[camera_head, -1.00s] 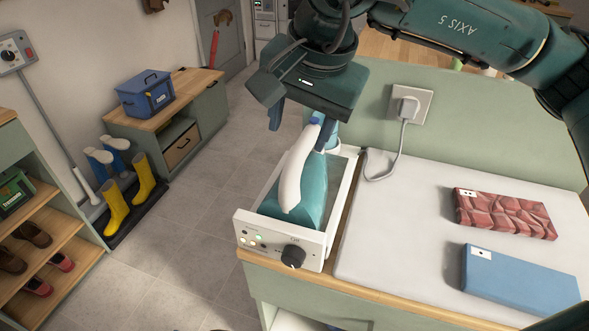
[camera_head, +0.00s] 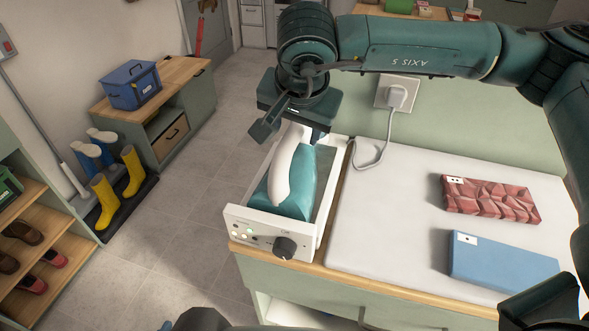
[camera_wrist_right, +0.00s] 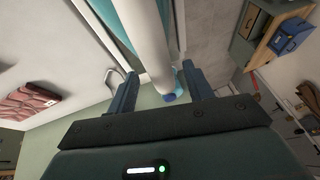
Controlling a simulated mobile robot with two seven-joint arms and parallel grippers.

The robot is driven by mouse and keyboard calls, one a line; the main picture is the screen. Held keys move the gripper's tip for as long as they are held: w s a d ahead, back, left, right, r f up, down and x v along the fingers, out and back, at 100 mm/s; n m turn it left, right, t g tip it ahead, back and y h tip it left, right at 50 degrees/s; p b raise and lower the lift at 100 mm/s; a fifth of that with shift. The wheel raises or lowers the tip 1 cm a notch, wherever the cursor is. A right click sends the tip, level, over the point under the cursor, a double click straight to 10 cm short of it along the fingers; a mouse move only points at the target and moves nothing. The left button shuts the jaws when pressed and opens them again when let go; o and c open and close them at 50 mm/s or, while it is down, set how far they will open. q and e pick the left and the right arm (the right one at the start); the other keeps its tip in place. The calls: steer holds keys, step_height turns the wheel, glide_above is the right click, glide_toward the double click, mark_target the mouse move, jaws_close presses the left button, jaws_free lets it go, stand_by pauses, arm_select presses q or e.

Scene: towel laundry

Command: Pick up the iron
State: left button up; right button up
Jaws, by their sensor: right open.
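The iron, with a teal body (camera_head: 302,192) and a white handle (camera_head: 281,178), sits in a white dock (camera_head: 271,232) with a knob and small lights. My right gripper (camera_head: 291,130) is above the far end of the handle and open. In the right wrist view the white handle (camera_wrist_right: 150,42) runs between the two spread fingers (camera_wrist_right: 161,84), with a blue tip (camera_wrist_right: 171,97) at its end. I cannot tell whether a finger touches it. The gripper body hides the far end of the iron in the head view.
Right of the dock is a pale ironing surface (camera_head: 390,215) with a folded red patterned towel (camera_head: 490,199) and a folded blue towel (camera_head: 503,262). A wall socket (camera_head: 397,95) with a plugged cable is behind. Boots and a blue box (camera_head: 135,86) stand left, across open floor.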

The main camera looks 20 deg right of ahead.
mark_target(296, 152)
steer(key=shift+x, duration=1.3)
steer(key=shift+a, duration=0.1)
steer(key=shift+c, duration=0.5)
jaws_close()
steer(key=shift+w+r, duration=0.1)
steer(key=shift+r, duration=0.1)
